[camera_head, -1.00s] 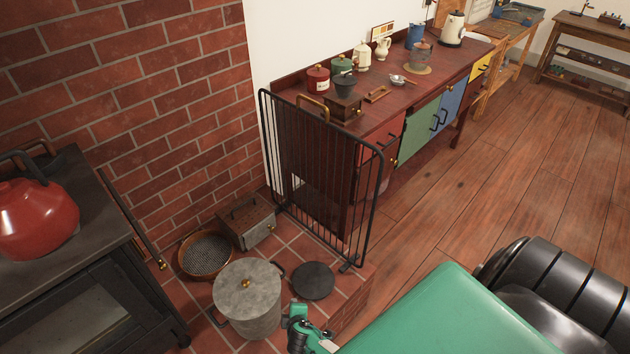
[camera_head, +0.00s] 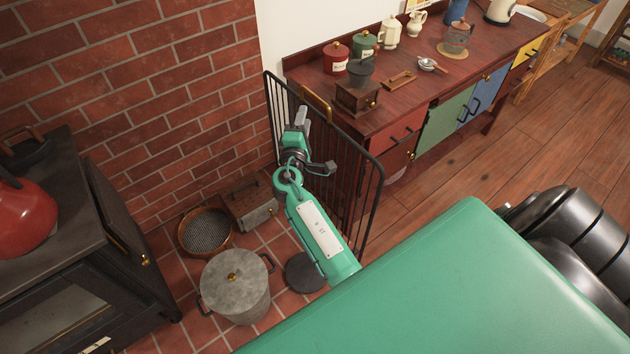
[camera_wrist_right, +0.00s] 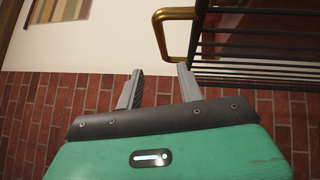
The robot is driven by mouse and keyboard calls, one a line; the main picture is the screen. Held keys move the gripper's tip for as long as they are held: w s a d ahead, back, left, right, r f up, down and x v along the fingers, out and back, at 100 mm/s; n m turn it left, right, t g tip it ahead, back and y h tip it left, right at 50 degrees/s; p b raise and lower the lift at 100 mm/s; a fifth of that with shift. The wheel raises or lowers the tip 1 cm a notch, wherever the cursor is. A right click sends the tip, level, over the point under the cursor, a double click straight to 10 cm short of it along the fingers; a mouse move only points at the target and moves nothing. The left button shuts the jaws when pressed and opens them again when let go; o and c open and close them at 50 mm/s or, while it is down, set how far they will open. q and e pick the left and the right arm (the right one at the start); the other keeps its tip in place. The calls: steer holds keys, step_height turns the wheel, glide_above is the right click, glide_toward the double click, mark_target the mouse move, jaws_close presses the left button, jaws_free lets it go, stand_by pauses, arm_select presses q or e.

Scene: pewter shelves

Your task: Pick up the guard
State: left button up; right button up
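The guard (camera_head: 352,190) is a black barred fire guard standing upright on the hearth tiles. It has a brass handle (camera_head: 317,104) on its top bar. In the right wrist view the guard's bars (camera_wrist_right: 262,47) fill the upper right, and the handle (camera_wrist_right: 160,35) stands out to their left. My right gripper (camera_head: 302,116) is raised beside the guard's upper part, and my arm hides some of its bars. In the right wrist view its two fingers (camera_wrist_right: 159,78) are apart, with nothing between the tips; the handle appears just beyond them. My left gripper is not seen.
A black stove (camera_head: 60,250) with a red kettle (camera_head: 22,218) is at the left. A lidded grey pot (camera_head: 235,290), a sieve (camera_head: 205,232) and a metal box (camera_head: 250,200) stand on the hearth. A wooden cabinet (camera_head: 400,108) with a grinder and canisters is behind the guard.

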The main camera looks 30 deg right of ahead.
mark_target(314, 96)
arm_select(q)
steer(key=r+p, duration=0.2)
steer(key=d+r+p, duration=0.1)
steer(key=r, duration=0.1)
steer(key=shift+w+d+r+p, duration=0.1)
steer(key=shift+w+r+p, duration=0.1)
steer(key=shift+p, duration=0.15)
arm_select(e)
steer(key=d+f+x, duration=0.1)
steer(key=x, duration=0.7)
steer(key=shift+s+r, duration=0.25)
steer(key=shift+s, duration=0.05)
jaws_close()
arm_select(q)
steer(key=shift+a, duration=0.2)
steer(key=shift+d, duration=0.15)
arm_select(e)
steer(key=shift+w+r, duration=0.1)
steer(key=shift+r, duration=0.4)
steer(key=shift+f, duration=0.15)
